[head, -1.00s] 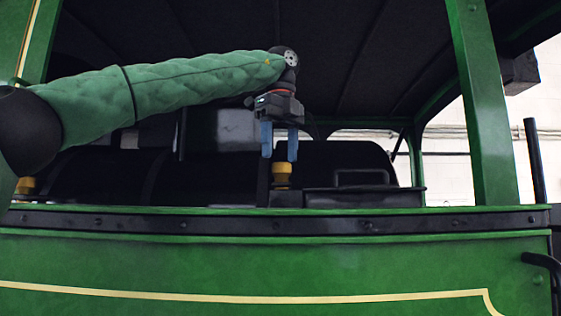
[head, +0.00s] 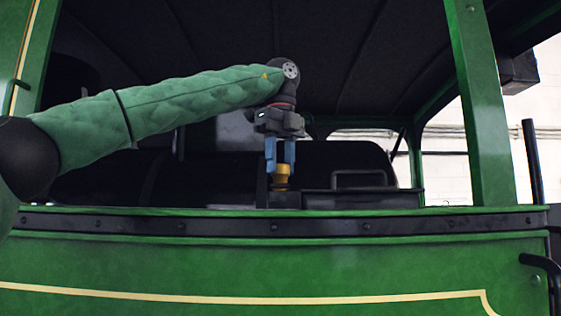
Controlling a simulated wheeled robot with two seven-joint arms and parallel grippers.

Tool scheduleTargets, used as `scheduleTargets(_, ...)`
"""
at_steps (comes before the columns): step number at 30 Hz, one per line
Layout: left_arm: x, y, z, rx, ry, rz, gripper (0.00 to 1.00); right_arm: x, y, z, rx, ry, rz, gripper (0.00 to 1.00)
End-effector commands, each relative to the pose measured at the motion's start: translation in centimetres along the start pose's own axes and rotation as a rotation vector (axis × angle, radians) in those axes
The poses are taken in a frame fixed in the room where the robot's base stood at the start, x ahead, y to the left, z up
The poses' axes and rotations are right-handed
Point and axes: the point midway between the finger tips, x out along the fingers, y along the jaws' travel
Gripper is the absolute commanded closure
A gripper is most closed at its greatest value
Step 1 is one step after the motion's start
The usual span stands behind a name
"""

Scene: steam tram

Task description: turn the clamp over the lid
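The clamp (head: 281,179) shows as a small brass-yellow piece on a dark post behind the green side panel. The dark lid (head: 360,200), with a raised bar handle, lies just right of it. My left gripper (head: 280,163) points straight down, its two blue fingers on either side of the clamp's top. The fingers are drawn close together and look shut on it. The fingertips partly cover the clamp, so the exact contact is hard to see. My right gripper is not in view.
The green side panel (head: 270,265) with its dark riveted rail (head: 320,227) stands in front, below my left arm. A green roof post (head: 482,110) rises at the right. The dark roof (head: 380,50) hangs above the gripper.

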Motion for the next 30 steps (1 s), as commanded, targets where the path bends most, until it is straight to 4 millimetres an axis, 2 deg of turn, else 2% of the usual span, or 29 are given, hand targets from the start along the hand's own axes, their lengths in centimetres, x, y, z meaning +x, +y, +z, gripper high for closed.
scheduleTargets(8,0.0,0.0,0.06,0.017,0.0,0.0,0.85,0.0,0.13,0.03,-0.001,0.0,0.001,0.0)
scheduleTargets(14,0.0,0.0,0.07,0.099,0.0,0.0,0.85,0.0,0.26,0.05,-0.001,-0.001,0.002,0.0)
scheduleTargets(30,-0.02,0.0,0.07,0.573,-0.001,0.0,0.85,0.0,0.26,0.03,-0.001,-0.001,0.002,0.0)
